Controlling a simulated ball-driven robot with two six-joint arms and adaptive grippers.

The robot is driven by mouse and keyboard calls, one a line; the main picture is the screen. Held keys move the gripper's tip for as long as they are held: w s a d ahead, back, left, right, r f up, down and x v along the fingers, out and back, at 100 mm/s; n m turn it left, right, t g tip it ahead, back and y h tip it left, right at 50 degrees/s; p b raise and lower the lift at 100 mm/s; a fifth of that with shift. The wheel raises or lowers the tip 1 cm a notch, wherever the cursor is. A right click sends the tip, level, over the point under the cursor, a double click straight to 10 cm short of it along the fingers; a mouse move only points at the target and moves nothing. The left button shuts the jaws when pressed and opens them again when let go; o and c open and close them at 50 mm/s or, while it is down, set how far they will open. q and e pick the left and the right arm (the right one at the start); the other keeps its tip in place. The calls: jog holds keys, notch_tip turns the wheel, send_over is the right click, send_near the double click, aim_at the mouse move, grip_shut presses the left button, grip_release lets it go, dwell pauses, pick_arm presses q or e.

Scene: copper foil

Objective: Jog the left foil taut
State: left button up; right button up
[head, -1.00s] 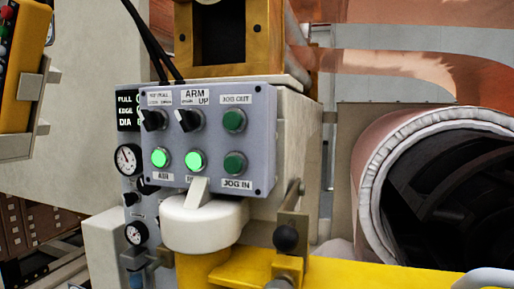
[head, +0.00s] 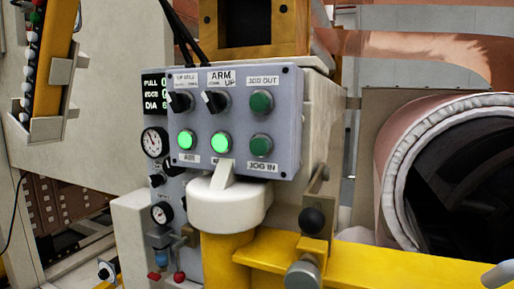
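The copper foil (head: 430,45) runs across the top right in the head view. Below it is a large copper roll (head: 400,150) with a pale rim and a dark hollow core. A grey control box (head: 236,120) stands at centre with two black selector knobs. Its JOG OUT button (head: 261,102) and JOG IN button (head: 261,145) are dark green. Two other buttons, one at lower left (head: 186,140) and one at lower middle (head: 221,142), glow bright green. Neither of my grippers shows.
A white round mount (head: 228,208) sits under the box on a yellow post. A yellow beam (head: 400,265) and a black ball-ended lever (head: 312,220) are at lower right. Gauges (head: 154,142) and a small display (head: 154,96) stand left of the box.

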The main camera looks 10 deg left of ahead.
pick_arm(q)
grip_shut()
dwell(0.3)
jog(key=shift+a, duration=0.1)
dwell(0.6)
